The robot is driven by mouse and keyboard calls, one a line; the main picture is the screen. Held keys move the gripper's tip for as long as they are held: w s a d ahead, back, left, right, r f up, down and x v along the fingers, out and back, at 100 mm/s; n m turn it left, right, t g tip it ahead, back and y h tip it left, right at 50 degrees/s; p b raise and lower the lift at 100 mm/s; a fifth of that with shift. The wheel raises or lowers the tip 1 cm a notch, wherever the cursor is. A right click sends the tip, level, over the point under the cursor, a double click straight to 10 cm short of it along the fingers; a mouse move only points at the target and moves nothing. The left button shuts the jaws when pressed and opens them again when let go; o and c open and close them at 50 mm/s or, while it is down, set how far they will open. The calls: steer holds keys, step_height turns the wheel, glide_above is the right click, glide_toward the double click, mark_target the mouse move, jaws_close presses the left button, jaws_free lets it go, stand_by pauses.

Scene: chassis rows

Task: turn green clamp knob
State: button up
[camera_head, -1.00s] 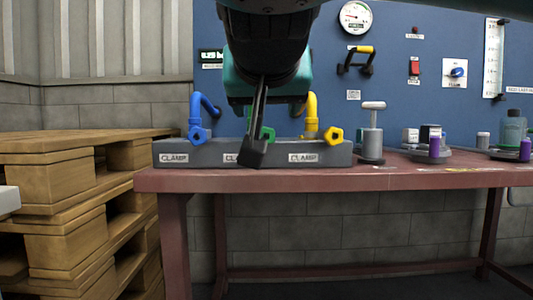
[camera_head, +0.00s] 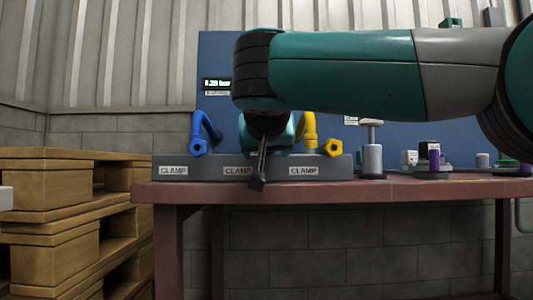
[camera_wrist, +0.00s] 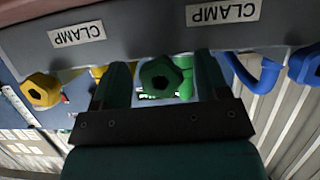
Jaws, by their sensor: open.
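The green clamp knob (camera_wrist: 160,77) is a faceted knob with a dark socket, seen in the wrist view between my two fingers. My gripper (camera_wrist: 160,62) is open, with one finger on each side of the knob. Small gaps seem to show between knob and fingers; I cannot tell how deep the knob sits between them. In the head view my gripper (camera_head: 259,170) is in front of the middle of the grey clamp block (camera_head: 205,168), and hides the green knob there.
A blue clamp (camera_head: 199,146) and a yellow clamp (camera_head: 331,147) flank the middle one on the block. A grey cylinder with a T-top (camera_head: 372,158) stands to the right on the red bench (camera_head: 400,191). Wooden pallets (camera_head: 50,200) are stacked at left.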

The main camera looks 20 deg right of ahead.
steer(key=c, duration=0.9)
steer(key=shift+f+m+y+b, duration=0.25)
steer(key=shift+m+b, duration=0.25)
steer(key=shift+b, duration=0.25)
steer(key=shift+r+m+y+b, duration=0.25)
steer(key=shift+m+y+b, duration=0.1)
steer(key=shift+m+y, duration=0.15)
steer(key=o, duration=0.9)
